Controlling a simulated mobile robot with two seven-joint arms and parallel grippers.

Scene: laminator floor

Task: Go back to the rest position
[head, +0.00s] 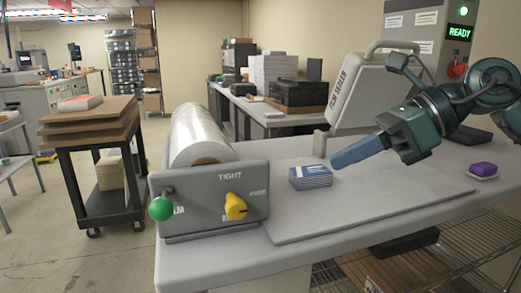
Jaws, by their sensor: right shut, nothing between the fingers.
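My right gripper (338,161) comes in from the right on a dark green arm. Its blue fingers are shut with nothing between them. They point left and down, above the grey work surface, just right of and above a small blue and white pack (310,178). A gap shows between the fingertips and the pack. My left gripper is not in view.
The film roll (200,137) stands behind a grey panel (205,222) with a green knob (161,208) and yellow knob (236,207). The film sealer (352,95) is raised behind my gripper. A purple block (483,168) lies at right. The mat (385,205) is mostly clear.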

